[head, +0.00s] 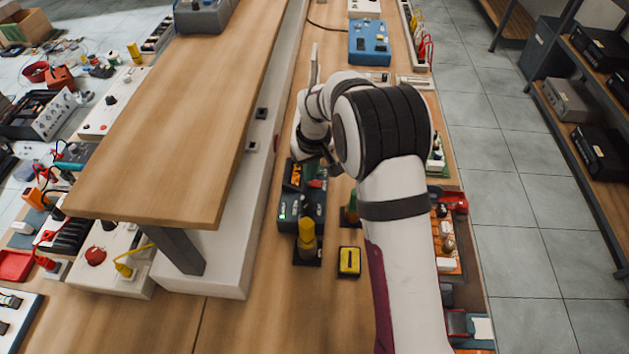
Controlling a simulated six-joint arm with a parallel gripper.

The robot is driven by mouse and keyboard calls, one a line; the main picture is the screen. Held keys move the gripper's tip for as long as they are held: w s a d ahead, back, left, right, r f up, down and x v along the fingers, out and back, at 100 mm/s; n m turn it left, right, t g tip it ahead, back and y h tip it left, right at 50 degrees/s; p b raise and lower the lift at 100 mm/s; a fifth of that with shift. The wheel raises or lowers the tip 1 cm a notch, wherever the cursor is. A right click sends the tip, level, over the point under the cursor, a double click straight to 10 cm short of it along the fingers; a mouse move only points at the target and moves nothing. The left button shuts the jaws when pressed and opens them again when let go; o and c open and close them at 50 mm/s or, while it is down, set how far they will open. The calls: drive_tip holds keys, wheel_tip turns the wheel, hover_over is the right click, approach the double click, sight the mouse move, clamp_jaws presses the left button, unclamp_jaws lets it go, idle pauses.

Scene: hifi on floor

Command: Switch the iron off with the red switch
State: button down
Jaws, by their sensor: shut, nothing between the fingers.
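A dark soldering station (312,212) stands on the wooden bench, with an orange panel (293,174) and a small green light on its front left. A red switch (317,184) shows on its top right part. A yellow-handled iron (307,238) stands upright just in front of it. My gripper (334,170) is shut and empty, just above and beside the red switch at the station's back right. My arm hides part of the gripper, and I cannot tell whether the fingertips touch the station.
A small yellow box (349,262) sits in front of the station. A raised wooden shelf (170,120) on a white support runs along the left. A blue unit (369,42) stands farther back on the bench. Parts trays (447,250) line the right edge, partly behind my arm.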

sight(311, 183)
drive_tip(key=shift+f, duration=0.5)
wheel_tip(311, 183, up, 6)
drive_tip(key=shift+r, duration=0.55)
idle(0.4)
drive_tip(key=s+d+r+m, duration=0.3)
drive_tip(key=s+d+r, duration=0.15)
drive_tip(key=s, duration=0.25)
drive_tip(key=s+d+r+m, duration=0.2)
drive_tip(key=s+d+r, duration=0.25)
drive_tip(key=s, duration=0.25)
drive_tip(key=s+d+m+g+y, duration=0.1)
drive_tip(key=s+m, duration=0.5)
drive_tip(key=s, duration=1.4)
drive_tip(key=shift+s+d+f+m+g, duration=0.15)
drive_tip(key=shift+d+f+m+g, duration=0.2)
drive_tip(key=shift+d, duration=0.55)
